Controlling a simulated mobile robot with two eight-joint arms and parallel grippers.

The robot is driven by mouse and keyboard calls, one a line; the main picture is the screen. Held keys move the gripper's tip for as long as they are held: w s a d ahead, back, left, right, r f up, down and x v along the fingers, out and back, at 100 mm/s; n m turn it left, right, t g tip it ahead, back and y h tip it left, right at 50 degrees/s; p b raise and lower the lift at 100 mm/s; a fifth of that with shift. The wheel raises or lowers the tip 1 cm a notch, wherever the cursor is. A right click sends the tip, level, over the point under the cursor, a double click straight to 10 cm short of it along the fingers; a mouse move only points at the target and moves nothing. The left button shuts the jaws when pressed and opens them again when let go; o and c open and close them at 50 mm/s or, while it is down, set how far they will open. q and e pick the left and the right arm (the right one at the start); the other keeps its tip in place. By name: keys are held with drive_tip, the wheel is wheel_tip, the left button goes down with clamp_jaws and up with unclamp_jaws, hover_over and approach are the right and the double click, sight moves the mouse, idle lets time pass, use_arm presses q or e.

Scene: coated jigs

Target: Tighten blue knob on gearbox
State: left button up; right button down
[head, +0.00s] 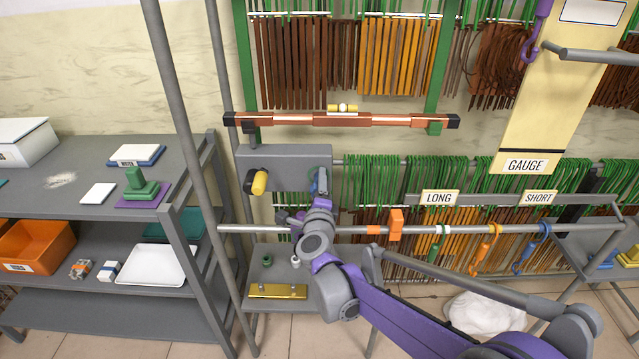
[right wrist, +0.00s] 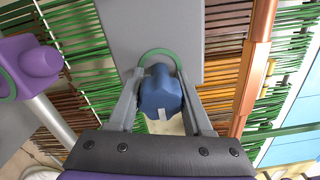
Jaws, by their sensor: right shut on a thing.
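The gearbox is a grey box (head: 290,153) fixed at the upper middle of the head view; its grey face (right wrist: 150,35) also fills the top of the right wrist view. The blue knob (right wrist: 160,92) sticks out of that face, with a green ring (right wrist: 160,56) around its base and a pale mark on its near end. My right gripper (head: 319,183) is at the right part of the gearbox. In the right wrist view its two grey fingers (right wrist: 160,100) are shut on the blue knob, one on each side. The knob is mostly hidden in the head view. My left gripper is not in view.
A yellow and black knob (head: 258,182) sticks out at the gearbox's left. A grey rail (head: 430,229) with coloured clamps and hooks runs below it. A copper bar (head: 340,120) lies above. A shelf (head: 90,180) with trays stands left. Green hangers with brown strips fill the back.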

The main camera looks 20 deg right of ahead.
drive_tip(key=shift+f, duration=0.1)
idle(0.4)
drive_tip(key=shift+c, duration=1.5)
unclamp_jaws()
drive_tip(key=shift+s, duration=0.1)
drive_tip(key=v, duration=1)
drive_tip(key=shift+s+b, duration=0.4)
drive_tip(key=shift+b, duration=0.05)
drive_tip(key=shift+a, duration=0.15)
